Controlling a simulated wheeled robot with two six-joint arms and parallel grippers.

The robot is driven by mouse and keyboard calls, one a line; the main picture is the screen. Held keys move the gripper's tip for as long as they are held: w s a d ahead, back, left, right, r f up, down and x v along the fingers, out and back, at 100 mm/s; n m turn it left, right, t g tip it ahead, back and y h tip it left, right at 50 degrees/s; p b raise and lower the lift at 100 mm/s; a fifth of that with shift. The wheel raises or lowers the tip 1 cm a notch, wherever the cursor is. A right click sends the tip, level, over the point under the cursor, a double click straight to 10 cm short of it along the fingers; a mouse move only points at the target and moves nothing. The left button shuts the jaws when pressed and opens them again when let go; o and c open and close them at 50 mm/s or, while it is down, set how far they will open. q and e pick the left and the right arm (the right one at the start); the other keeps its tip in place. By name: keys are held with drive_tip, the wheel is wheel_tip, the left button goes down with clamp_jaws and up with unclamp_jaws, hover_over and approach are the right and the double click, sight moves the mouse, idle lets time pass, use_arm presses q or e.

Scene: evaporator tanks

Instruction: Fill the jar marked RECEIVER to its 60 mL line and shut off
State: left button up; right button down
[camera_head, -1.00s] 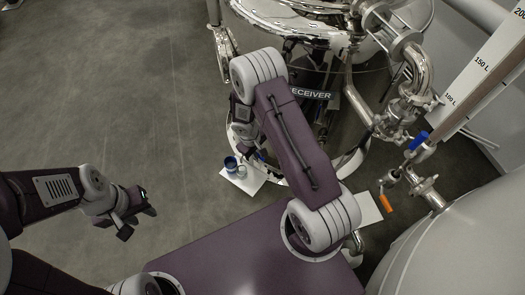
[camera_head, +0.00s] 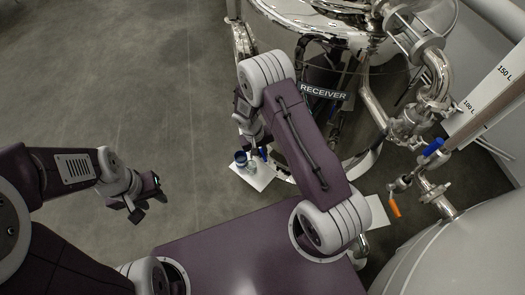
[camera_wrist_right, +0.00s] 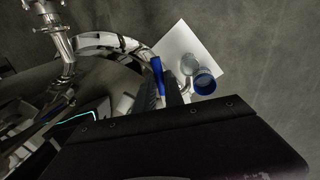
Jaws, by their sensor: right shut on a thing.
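The RECEIVER label (camera_head: 323,92) is on a shiny steel vessel (camera_head: 385,75) in the head view. A clear jar (camera_wrist_right: 190,63) and a blue-rimmed cup-like piece (camera_wrist_right: 205,83) stand on a white sheet (camera_wrist_right: 173,43) on the floor; the jar's marks and liquid level are too small to read. My right gripper (camera_wrist_right: 168,92) is beside them, shut on what looks like a blue handle (camera_wrist_right: 157,70). In the head view its fingers are small and partly hidden by my arm. My left gripper (camera_head: 145,205) is open and empty over bare floor.
Steel piping (camera_head: 435,85) runs down the right, with a second blue handle (camera_head: 432,147) and an orange handle (camera_head: 395,207). A pale tank (camera_head: 450,260) and a scale board marked in litres (camera_head: 490,95) stand at the right. The floor at left is clear.

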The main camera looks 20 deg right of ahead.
drive_tip(key=c, duration=1.4)
unclamp_jaws()
drive_tip(key=shift+c, duration=0.2)
wheel_tip(320, 180, up, 9)
drive_tip(key=a+p, duration=0.1)
drive_tip(key=p, duration=0.4)
drive_tip(key=shift+a, duration=0.4)
